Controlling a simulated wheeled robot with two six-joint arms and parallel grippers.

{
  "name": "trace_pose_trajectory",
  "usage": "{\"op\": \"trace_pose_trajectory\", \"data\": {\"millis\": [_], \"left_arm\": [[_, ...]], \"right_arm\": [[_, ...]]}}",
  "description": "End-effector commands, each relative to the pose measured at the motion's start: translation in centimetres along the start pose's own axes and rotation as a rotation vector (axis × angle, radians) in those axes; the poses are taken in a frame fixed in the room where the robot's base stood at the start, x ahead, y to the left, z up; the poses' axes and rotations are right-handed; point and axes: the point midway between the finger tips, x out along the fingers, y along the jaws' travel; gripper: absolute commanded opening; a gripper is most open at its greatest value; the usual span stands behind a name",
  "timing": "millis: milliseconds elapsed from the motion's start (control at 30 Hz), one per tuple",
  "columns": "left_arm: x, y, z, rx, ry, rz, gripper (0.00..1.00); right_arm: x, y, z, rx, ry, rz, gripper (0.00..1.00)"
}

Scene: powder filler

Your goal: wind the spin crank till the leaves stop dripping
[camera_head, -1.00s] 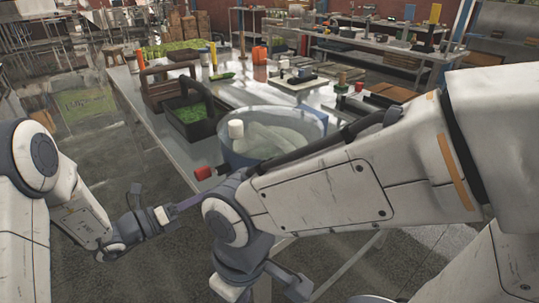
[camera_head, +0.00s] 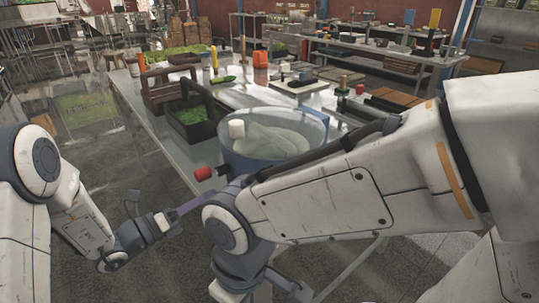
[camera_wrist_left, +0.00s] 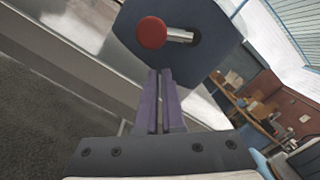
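The blue, see-through spinner tub (camera_head: 310,136) stands on the near part of the table with pale greenish contents inside and a white block at its rim. Its crank knob (camera_head: 203,173) is red and sticks out at the tub's left side. In the left wrist view the red knob (camera_wrist_left: 152,33) sits on a metal pin in front of a blue-grey panel. My left gripper (camera_head: 194,206) has purple fingers and is below the knob, apart from it. In the left wrist view its fingers (camera_wrist_left: 160,75) are together with nothing seen between them. My right gripper is not visible; my right arm's elbow hides part of the tub's front.
A dark crate with green leaves (camera_head: 191,124) and a brown crate (camera_head: 160,96) stand left of the tub. Bottles, boards and small tools lie farther back on the table. Open floor lies left of the table.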

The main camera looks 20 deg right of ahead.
Motion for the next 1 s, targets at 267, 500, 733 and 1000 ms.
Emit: {"op": "trace_pose_trajectory", "data": {"millis": [267, 500, 733, 1000], "left_arm": [[-0.2, 0.5, -4.2, -0.064, 0.092, 0.021, 0.28], [-0.3, 0.6, -4.1, -0.064, 0.091, 0.022, 0.27], [-2.0, 0.6, -3.8, -0.066, 0.087, 0.027, 0.4], [-5.2, 0.8, -3.3, -0.064, 0.078, 0.035, 0.41]], "right_arm": [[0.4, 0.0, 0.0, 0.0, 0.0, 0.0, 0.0], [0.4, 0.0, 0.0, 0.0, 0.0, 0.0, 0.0], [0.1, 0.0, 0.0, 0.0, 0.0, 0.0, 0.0], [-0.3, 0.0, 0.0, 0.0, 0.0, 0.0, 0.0]]}}
